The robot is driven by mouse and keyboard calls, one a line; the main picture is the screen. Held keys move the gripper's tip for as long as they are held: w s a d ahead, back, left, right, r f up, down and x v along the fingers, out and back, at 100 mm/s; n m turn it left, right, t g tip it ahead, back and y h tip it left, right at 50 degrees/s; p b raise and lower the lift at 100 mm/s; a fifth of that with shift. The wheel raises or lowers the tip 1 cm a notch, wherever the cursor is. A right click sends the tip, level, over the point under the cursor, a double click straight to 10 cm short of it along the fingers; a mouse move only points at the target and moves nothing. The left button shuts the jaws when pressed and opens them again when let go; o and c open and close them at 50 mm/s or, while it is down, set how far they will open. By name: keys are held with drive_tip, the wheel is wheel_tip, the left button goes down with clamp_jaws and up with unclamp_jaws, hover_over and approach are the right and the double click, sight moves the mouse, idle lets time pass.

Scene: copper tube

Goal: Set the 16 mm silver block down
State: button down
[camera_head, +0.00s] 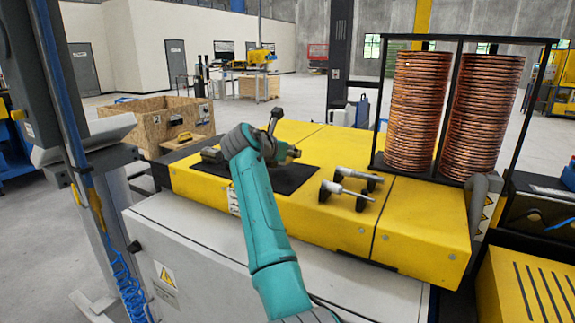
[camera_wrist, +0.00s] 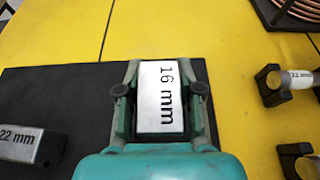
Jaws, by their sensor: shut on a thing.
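The silver block (camera_wrist: 162,96) marked "16 mm" sits between the two fingers of my gripper (camera_wrist: 160,92) in the wrist view. The gripper is shut on it, with a finger against each side and the label facing the camera. Behind the block lie the far edge of the black mat (camera_wrist: 92,88) and the yellow top; I cannot tell whether the block touches them. In the head view my gripper (camera_head: 289,153) is over the mat (camera_head: 290,183), and the block is too small or hidden to make out there.
A second block (camera_wrist: 30,145), marked "22 mm", lies on the mat to the left. Metal pieces on black holders (camera_head: 345,193) stand to the right on the yellow top (camera_head: 420,215). Copper coils (camera_head: 416,110) in a black frame stand behind them. Bare yellow surface lies beyond the mat.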

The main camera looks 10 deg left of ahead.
sight(288, 172)
drive_tip(key=shift+f, duration=1.8)
drive_tip(key=c, duration=0.7)
unclamp_jaws()
drive_tip(key=shift+f, duration=0.15)
drive_tip(key=shift+c, duration=0.2)
drive_tip(key=shift+s, duration=0.1)
drive_tip(key=v, duration=1.2)
